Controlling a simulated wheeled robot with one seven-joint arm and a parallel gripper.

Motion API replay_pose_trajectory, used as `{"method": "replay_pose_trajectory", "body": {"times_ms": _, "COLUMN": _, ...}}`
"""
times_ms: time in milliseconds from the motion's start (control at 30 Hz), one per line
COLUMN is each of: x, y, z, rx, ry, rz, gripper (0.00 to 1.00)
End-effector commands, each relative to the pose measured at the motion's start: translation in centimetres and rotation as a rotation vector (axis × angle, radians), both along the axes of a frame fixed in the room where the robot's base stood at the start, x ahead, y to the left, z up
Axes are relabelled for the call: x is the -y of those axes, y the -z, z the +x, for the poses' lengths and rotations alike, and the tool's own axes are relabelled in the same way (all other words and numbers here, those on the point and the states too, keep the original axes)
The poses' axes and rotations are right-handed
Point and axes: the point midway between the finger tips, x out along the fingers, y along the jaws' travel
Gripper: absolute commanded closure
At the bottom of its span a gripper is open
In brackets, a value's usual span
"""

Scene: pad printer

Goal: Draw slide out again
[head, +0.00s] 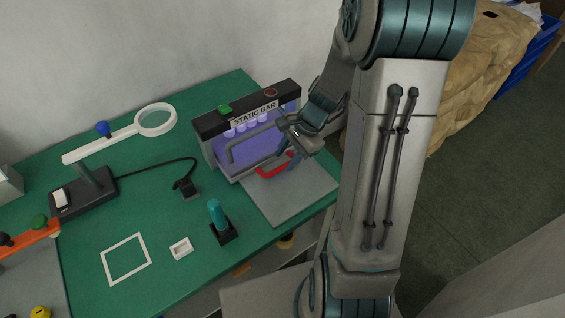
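The static bar unit (249,117) is a dark box with a "STATIC BAR" label and a purple-lit opening, standing at the back right of the green table. A red handle-like part (268,172) sits low at its front, over a flat grey plate (303,195). I cannot tell how far the slide is in.
A magnifier lamp (155,120) stands at the left. A black cable plug (187,188), a teal-handled tool (217,214) in a black holder, a small white tray (181,248) and a white square frame (126,259) lie on the green table (150,207). A wall rises behind.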

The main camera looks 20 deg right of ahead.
Motion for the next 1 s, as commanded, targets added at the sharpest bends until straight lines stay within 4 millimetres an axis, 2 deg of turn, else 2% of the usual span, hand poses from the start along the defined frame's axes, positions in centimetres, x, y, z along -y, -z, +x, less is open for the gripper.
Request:
{"method": "replay_pose_trajectory", "body": {"times_ms": 33, "x": -0.4, "y": 0.8, "z": 0.0, "rx": -0.003, "ry": 0.001, "rz": 0.001, "gripper": 0.64}}
{"method": "replay_pose_trajectory", "body": {"times_ms": 200, "x": -1.2, "y": 2.5, "z": 0.1, "rx": -0.001, "ry": -0.001, "rz": 0.002, "gripper": 0.64}}
{"method": "replay_pose_trajectory", "body": {"times_ms": 567, "x": -1.4, "y": 3.0, "z": 0.1, "rx": 0.0, "ry": 0.0, "rz": -0.001, "gripper": 0.64}}
{"method": "replay_pose_trajectory", "body": {"times_ms": 600, "x": -1.4, "y": 3.0, "z": 0.1, "rx": 0.0, "ry": 0.0, "rz": -0.001, "gripper": 0.67}}
{"method": "replay_pose_trajectory", "body": {"times_ms": 700, "x": -1.4, "y": 3.0, "z": 0.1, "rx": 0.0, "ry": 0.0, "rz": -0.001, "gripper": 0.94}}
{"method": "replay_pose_trajectory", "body": {"times_ms": 733, "x": -1.4, "y": 3.0, "z": 0.1, "rx": 0.0, "ry": 0.0, "rz": -0.001, "gripper": 1.0}}
{"method": "replay_pose_trajectory", "body": {"times_ms": 1000, "x": -0.9, "y": 3.0, "z": 0.2, "rx": 0.001, "ry": 0.008, "rz": -0.001, "gripper": 1.0}}
